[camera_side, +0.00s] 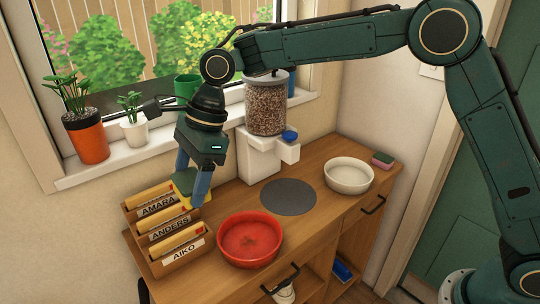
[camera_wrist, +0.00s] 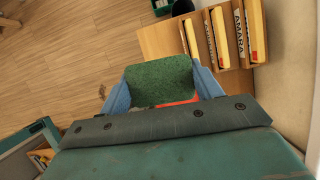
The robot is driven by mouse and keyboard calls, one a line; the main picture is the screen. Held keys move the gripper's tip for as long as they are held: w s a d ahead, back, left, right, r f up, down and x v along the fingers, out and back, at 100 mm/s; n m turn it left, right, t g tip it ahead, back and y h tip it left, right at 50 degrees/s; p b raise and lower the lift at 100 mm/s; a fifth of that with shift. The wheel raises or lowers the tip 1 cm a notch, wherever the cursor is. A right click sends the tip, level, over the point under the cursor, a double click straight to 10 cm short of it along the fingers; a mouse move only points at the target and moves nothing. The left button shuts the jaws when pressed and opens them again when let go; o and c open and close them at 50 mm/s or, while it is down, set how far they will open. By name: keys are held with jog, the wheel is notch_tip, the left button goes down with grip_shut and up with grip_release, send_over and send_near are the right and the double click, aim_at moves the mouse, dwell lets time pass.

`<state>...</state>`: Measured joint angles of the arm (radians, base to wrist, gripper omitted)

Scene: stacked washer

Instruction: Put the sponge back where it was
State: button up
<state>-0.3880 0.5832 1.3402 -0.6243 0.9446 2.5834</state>
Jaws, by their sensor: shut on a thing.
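My gripper (camera_side: 190,194) is shut on a sponge (camera_side: 187,184) with a green scouring face and a yellow body. It holds the sponge by two blue fingers, in the air beside the letter rack and behind the red bowl in the side view. In the wrist view the sponge's green face (camera_wrist: 160,82) fills the space between the blue fingers. A second sponge, pink with a dark green top (camera_side: 382,159), lies at the counter's back right corner, beyond the white bowl.
The wooden rack (camera_side: 160,225) holds envelopes behind name labels. A red bowl (camera_side: 250,240), a grey round mat (camera_side: 288,197) and a white bowl (camera_side: 349,177) are on the counter (camera_side: 310,222). A dispenser (camera_side: 266,125) stands by the wall. Potted plants (camera_side: 88,137) line the sill.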

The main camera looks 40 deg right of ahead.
send_over(195, 296)
jog(key=d, duration=0.1)
jog(key=shift+n, duration=0.4)
jog(key=f, duration=2)
jog(key=shift+d+f, duration=0.2)
jog(key=shift+f, duration=0.2)
jog(key=shift+f, duration=0.1)
jog(key=shift+f, duration=2)
jog(key=shift+f, duration=0.1)
jog(key=o, duration=0.9)
